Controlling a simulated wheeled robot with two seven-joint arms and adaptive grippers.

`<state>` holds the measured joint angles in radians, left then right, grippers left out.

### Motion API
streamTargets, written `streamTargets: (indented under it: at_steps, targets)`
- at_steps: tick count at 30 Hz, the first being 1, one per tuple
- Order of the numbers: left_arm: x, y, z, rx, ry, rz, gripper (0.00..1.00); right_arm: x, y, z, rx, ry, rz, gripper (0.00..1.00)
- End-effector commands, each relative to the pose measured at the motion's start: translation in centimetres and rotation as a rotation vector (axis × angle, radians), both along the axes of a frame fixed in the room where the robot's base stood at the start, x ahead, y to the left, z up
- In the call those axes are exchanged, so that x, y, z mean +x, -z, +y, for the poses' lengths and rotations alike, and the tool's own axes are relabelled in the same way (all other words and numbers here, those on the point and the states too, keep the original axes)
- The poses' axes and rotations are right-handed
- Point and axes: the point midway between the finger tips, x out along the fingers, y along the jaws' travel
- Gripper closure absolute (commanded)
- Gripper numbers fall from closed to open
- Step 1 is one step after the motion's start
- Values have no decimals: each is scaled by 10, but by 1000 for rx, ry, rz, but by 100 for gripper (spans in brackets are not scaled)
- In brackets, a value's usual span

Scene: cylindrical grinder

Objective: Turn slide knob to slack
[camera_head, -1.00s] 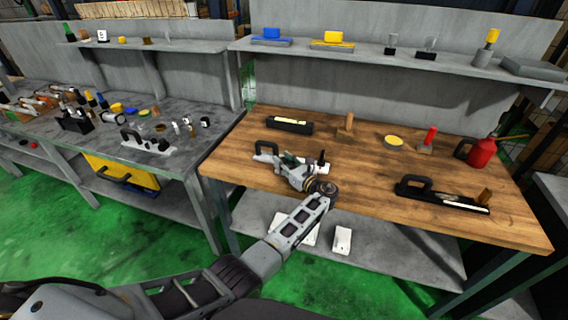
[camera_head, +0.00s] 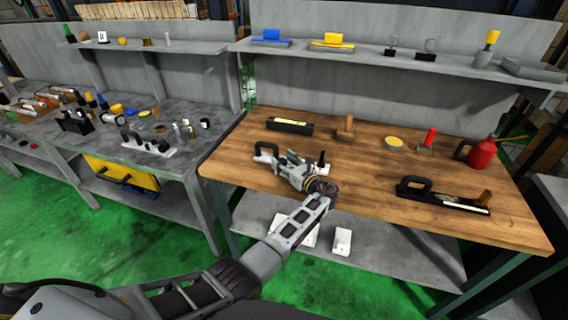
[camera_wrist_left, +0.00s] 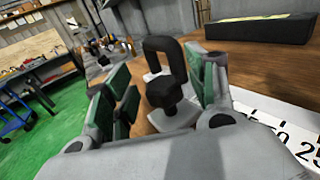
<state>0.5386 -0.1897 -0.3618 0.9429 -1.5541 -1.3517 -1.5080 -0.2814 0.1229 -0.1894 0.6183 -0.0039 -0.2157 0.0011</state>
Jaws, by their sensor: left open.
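A hand-plane-like tool with a looped black handle (camera_head: 264,150) lies at the left front of the wooden bench, partly hidden by my gripper. The handle also shows upright in the left wrist view (camera_wrist_left: 163,48). A round black knob (camera_wrist_left: 164,92) stands on the tool's light base in front of the handle. My left gripper (camera_head: 288,162) is over the tool. In the left wrist view its green-padded fingers (camera_wrist_left: 160,88) are apart, one on each side of the knob, with gaps visible. I cannot tell which way the knob is set. My right gripper is not in view.
A black block (camera_head: 289,126) lies behind the tool. A wooden-handled piece (camera_head: 346,127), a yellow-topped tin (camera_head: 394,143), a red oil can (camera_head: 481,153) and another black-handled tool (camera_head: 443,195) stand farther right. A white scale with numbers (camera_wrist_left: 284,130) is beside my gripper.

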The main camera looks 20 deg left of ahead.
Motion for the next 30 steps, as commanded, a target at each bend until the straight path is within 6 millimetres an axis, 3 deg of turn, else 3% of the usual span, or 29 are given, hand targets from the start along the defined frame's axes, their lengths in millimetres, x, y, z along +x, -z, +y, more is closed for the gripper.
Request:
streamTargets:
  at_steps: [21,30]
  targets:
    - [0,-78,0,0,0,-1,44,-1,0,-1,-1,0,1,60]
    - [0,-93,0,0,0,0,44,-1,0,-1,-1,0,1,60]
